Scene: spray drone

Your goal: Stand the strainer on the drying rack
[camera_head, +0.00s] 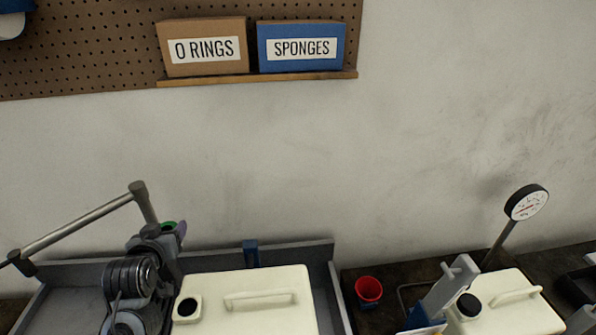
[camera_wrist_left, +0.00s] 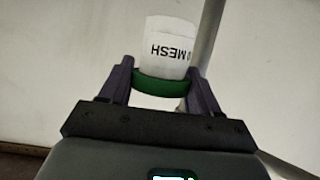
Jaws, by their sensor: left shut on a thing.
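The strainer (camera_wrist_left: 170,50) is a white cup marked MESH with a green ring, shown upside down in the left wrist view. My left gripper (camera_wrist_left: 160,85) is shut on its green ring, one purple finger on each side. In the head view my left gripper (camera_head: 172,230) is above the grey tray, behind the white tank. Only a sliver of the strainer's green ring (camera_head: 168,224) shows there; the arm hides the rest. I cannot make out the drying rack for sure in either view. My right gripper is not in view.
A white tank (camera_head: 255,308) stands in the grey tray (camera_head: 330,285). A grey bar (camera_head: 85,222) rises at the left. To the right are a red cup (camera_head: 369,290), a second white tank (camera_head: 515,312) and a round gauge (camera_head: 526,203). Boxes sit on a wall shelf (camera_head: 260,79).

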